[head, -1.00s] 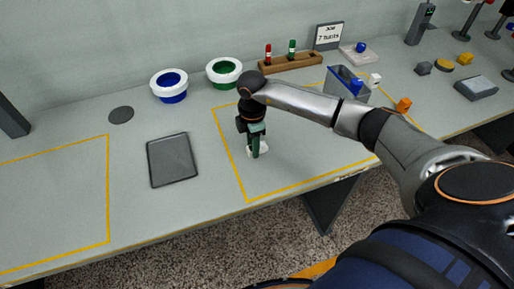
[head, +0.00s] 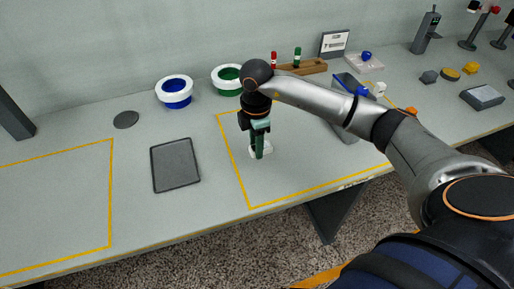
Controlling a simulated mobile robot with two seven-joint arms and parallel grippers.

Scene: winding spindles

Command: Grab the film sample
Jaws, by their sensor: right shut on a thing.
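My right gripper (head: 260,153) points down over the yellow-outlined area in the middle of the table. Its fingers are shut on a small pale, see-through piece, which I take to be the film sample (head: 267,150). The fingers hide part of the piece. I cannot tell whether it still touches the table. My left gripper is out of view.
A dark grey tray (head: 175,165) lies left of the gripper. Behind stand a blue-lined ring (head: 174,84) and a green-lined ring (head: 227,69). A wooden rack (head: 312,67) holds red and green pens. A grey bin (head: 345,131) is partly behind my arm.

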